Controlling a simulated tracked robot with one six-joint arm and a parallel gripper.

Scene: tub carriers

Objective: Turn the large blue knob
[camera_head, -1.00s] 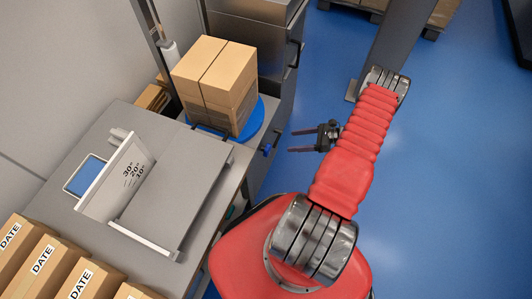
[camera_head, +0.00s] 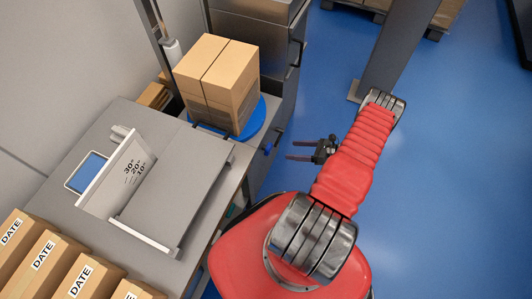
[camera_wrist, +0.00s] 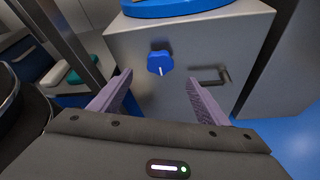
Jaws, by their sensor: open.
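The large blue knob (camera_wrist: 160,63) shows in the wrist view on the front of a grey cabinet, with a white mark pointing down. In the head view the knob (camera_head: 267,148) is a small blue spot on the cabinet's side, below the blue turntable. My gripper (camera_wrist: 165,95) is open and empty, its two fingers apart. In the head view my gripper (camera_head: 288,150) points left at the knob, with a gap between.
A black handle (camera_wrist: 213,76) sticks out of the same cabinet, right of the knob. A cardboard box (camera_head: 217,85) stands on the blue turntable (camera_head: 256,122) above. A grey bench unit (camera_head: 185,200) with a white scale panel is at the left. Blue floor (camera_head: 440,170) is free at the right.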

